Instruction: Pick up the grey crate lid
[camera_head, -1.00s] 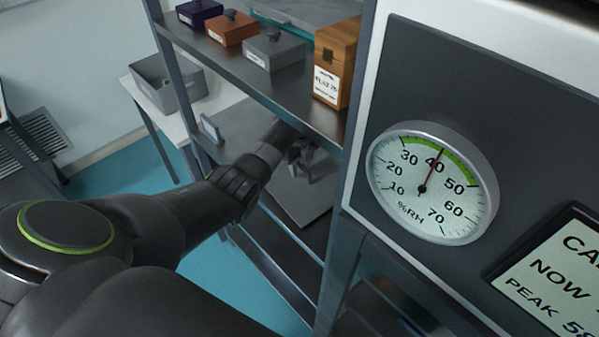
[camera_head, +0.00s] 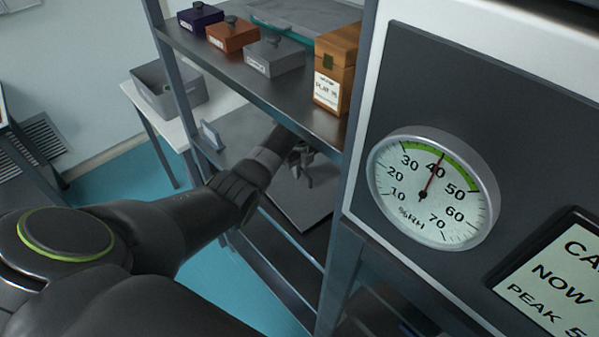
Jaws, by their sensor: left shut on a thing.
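The grey crate lid (camera_head: 296,207) is a flat grey panel at the lower shelf level of the rack, partly hidden by my left arm and the upper shelf. My left gripper (camera_head: 306,178) is over the panel, under the upper shelf, with its fingers pointing down. It is shut on the lid; the exact grip point is small and dark. Whether the lid is clear of the shelf cannot be told. A grey open crate (camera_head: 171,91) stands on a white table at the left. My right gripper is not in view.
The upper shelf (camera_head: 232,72) bears purple, orange and grey lidded boxes and a wooden box (camera_head: 336,65) close above my left arm. A grey cabinet with a round humidity dial (camera_head: 432,189) stands at the right. Rack posts flank the arm. Blue floor shows below.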

